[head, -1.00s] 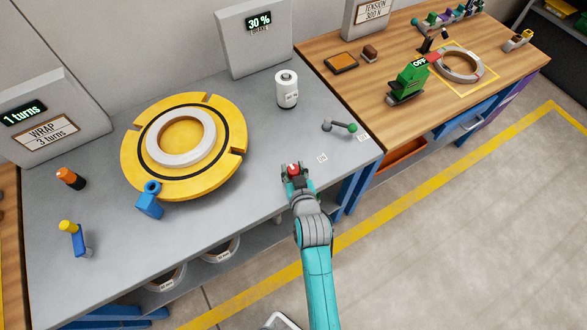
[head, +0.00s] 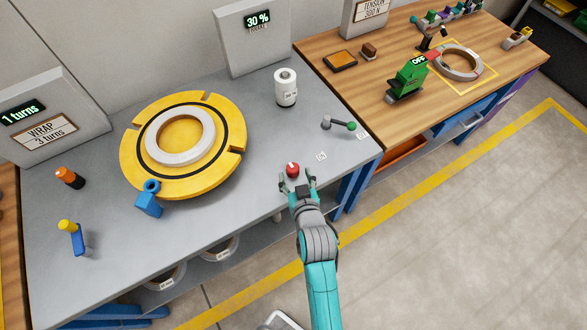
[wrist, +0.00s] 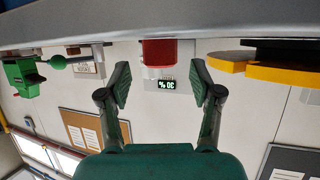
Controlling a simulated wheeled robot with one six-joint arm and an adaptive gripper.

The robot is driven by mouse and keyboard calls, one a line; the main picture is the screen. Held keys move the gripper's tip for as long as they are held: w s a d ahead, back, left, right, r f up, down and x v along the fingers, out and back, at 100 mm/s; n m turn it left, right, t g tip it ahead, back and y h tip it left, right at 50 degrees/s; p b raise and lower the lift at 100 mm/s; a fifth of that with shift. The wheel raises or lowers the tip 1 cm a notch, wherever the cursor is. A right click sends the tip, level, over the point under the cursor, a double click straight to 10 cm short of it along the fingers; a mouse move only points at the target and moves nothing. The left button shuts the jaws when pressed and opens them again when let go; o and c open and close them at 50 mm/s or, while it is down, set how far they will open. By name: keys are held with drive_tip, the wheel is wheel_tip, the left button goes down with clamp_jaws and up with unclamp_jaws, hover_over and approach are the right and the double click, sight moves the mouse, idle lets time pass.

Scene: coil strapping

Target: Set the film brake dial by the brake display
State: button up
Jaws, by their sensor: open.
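The red brake dial (head: 292,170) sits at the front edge of the grey table, with a pale mark on its top. The brake display (head: 257,20) on the grey panel at the back reads 30 %. My gripper (head: 297,177) is open and empty, just in front of the dial. In the wrist view, which is upside down, the red dial (wrist: 168,52) lies beyond and between my spread fingertips (wrist: 165,84), apart from them. The display (wrist: 168,85) shows behind it. The dial's own scale is not readable.
A yellow turntable (head: 227,165) with a pale coil (head: 153,142) stands to the left. A white film roll (head: 286,88) and a green-knobbed lever (head: 340,124) stand behind the dial. The wrap display (head: 22,111) reads 1 turns. Free floor lies at right.

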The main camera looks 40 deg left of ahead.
drive_tip(key=v, duration=0.8)
idle(0.4)
drive_tip(key=s+d+f+m+t+h, duration=0.1)
drive_tip(key=s+d+m+t+h, duration=0.15)
drive_tip(key=d, duration=0.85)
drive_tip(key=s+d+f+m+t+h, duration=0.15)
drive_tip(key=s+d, duration=0.25)
drive_tip(key=d, duration=0.8)
drive_tip(key=s+d+r+m+t+h, duration=0.1)
drive_tip(key=s+d+r+m+h, duration=0.2)
drive_tip(key=s+d+r, duration=0.2)
drive_tip(key=s+d+r+m+t+h, duration=0.1)
drive_tip(key=s+d+r+m+h, duration=0.2)
drive_tip(key=s+d+r, duration=0.2)
drive_tip(key=s+d, duration=0.3)
drive_tip(key=s, duration=0.3)
drive_tip(key=shift+s+d, duration=0.15)
drive_tip(key=shift+s, duration=0.25)
